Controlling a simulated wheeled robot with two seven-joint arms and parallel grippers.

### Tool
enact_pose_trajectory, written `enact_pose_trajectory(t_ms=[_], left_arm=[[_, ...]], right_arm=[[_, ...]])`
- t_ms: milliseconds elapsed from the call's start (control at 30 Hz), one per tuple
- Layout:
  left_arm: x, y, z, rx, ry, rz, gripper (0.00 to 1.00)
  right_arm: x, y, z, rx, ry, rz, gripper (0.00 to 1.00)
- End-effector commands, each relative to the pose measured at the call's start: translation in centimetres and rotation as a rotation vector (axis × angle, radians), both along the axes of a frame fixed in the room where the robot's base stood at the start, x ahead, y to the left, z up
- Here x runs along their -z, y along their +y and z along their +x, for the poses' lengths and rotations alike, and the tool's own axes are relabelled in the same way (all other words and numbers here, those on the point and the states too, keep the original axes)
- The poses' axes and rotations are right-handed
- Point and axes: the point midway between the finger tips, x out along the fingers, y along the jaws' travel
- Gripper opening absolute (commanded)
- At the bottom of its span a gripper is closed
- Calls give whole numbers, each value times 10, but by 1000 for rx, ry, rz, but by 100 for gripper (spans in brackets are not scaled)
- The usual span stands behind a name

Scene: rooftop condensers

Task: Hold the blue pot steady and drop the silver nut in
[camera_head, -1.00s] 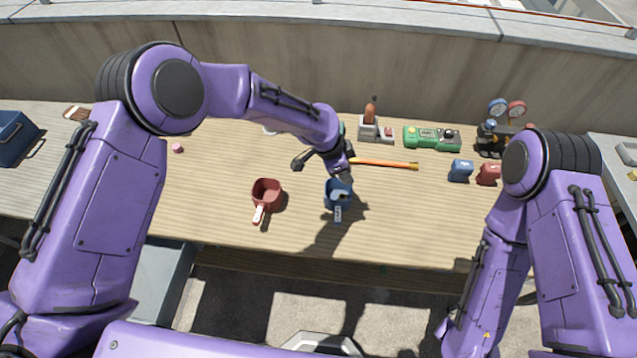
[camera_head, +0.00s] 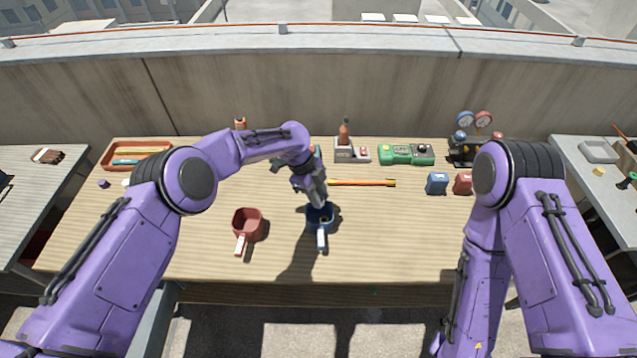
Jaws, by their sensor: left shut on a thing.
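The blue pot (camera_head: 311,226) stands upright on the wooden table, its light-labelled handle pointing toward me. My left gripper (camera_head: 318,204) reaches down from above, its fingertips at the pot's mouth. It is shut on a small greyish piece, the silver nut (camera_head: 323,217), which shows small and partly hidden against the pot's dark inside. Whether the nut touches the pot I cannot tell. My right arm hangs at the right, and its gripper is out of view below the table edge.
A red pot (camera_head: 247,221) stands left of the blue one. An orange stick (camera_head: 363,183) lies behind. A green device (camera_head: 406,154), a blue block (camera_head: 437,183), a red block (camera_head: 463,183) and gauges (camera_head: 474,137) are at right. An orange tray (camera_head: 108,158) is back left.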

Motion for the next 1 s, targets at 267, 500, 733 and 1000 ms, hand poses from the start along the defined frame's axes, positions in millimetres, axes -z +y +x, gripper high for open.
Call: enact_pose_trajectory(t_ms=[267, 500, 733, 1000], left_arm=[[15, 0, 0, 0, -1, 0, 0], [12, 0, 0, -1, -2, 0, 0], [-20, 0, 1, 0, -3, 0, 0], [-58, 0, 1, 0, -2, -1, 0]], right_arm=[[0, 0, 0, 0, 0, 0, 52], [0, 0, 0, 0, 0, 0, 52], [0, 0, 0, 0, 0, 0, 52], [0, 0, 0, 0, 0, 0, 52]])
